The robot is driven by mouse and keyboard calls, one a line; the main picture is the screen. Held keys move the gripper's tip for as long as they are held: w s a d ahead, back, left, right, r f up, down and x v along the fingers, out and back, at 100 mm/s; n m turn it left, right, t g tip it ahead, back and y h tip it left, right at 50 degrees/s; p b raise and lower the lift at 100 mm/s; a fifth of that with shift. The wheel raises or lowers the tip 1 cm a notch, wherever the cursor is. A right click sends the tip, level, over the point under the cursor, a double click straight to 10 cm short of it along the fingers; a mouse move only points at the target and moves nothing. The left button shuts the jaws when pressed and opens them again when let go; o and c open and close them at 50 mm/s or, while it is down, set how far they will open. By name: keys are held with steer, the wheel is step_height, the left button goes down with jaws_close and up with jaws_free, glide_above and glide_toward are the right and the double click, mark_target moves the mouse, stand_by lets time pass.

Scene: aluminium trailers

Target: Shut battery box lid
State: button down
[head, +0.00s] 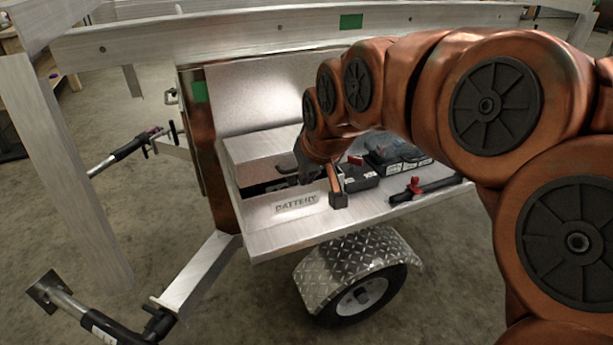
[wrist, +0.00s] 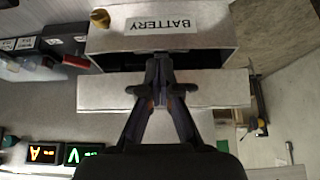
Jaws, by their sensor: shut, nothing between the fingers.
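The battery box (head: 250,213) stands on the trailer's front shelf, with a BATTERY label (head: 296,203) on its front. The label shows upside down in the wrist view (wrist: 165,23). The metal lid (head: 258,148) stands behind the front part, and a dark gap shows between them. In the wrist view the lid seems to be the pale strip (wrist: 215,90) below the dark opening. My gripper (head: 302,178) is shut and empty at this gap; in the wrist view its fingertips (wrist: 158,62) overlap the strip and the opening. Whether they touch the lid cannot be told.
An orange-handled latch (head: 335,183) is at the box's right end. Black devices (head: 392,157) and a red-handled clamp (head: 415,188) lie to its right. A lit display (wrist: 63,154) shows in the wrist view. A metal panel (head: 258,90) rises behind the box; the wheel (head: 362,297) is below.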

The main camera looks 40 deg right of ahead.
steer(key=shift+a+f+b, duration=0.15)
steer(key=shift+f+b, duration=0.55)
steer(key=shift+f, duration=1.15)
step_height(320, 180, up, 10)
steer(key=s+a+f+n+g+y, duration=0.15)
steer(key=s+a+f+g, duration=0.3)
steer(key=a+f, duration=0.6)
steer(key=s+a+f+n+g, duration=0.2)
steer(key=s+a+f+g, duration=0.3)
steer(key=s+f, duration=0.75)
step_height(320, 180, up, 28)
steer(key=s+t+p, duration=0.2)
steer(key=p, duration=2.2)
steer(key=shift+a, duration=0.45)
